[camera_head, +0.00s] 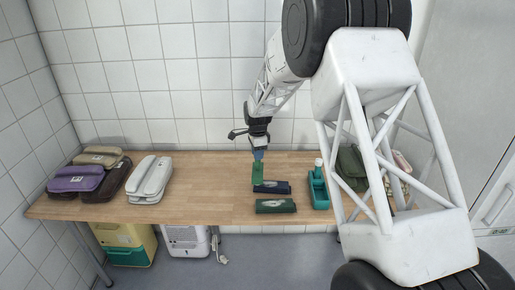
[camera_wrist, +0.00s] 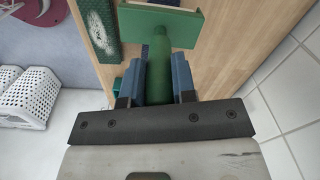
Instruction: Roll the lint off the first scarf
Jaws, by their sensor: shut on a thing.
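My gripper (camera_head: 258,152) is shut on the handle of a green lint roller (camera_head: 257,172). In the wrist view the fingers (camera_wrist: 158,85) close on both sides of the roller's green handle (camera_wrist: 160,75), with its wide head (camera_wrist: 165,24) beyond. A dark navy folded scarf (camera_head: 283,188) with a pale lint patch lies by the roller head, which overlaps its left end in the head view; I cannot tell whether they touch. A green folded scarf (camera_head: 276,206) with a pale lint patch lies nearer the front edge. It also shows in the wrist view (camera_wrist: 104,55).
A teal holder (camera_head: 319,190) stands right of the scarves, with a dark green bundle (camera_head: 350,168) behind my arm. The wooden table (camera_head: 212,190) is clear between.

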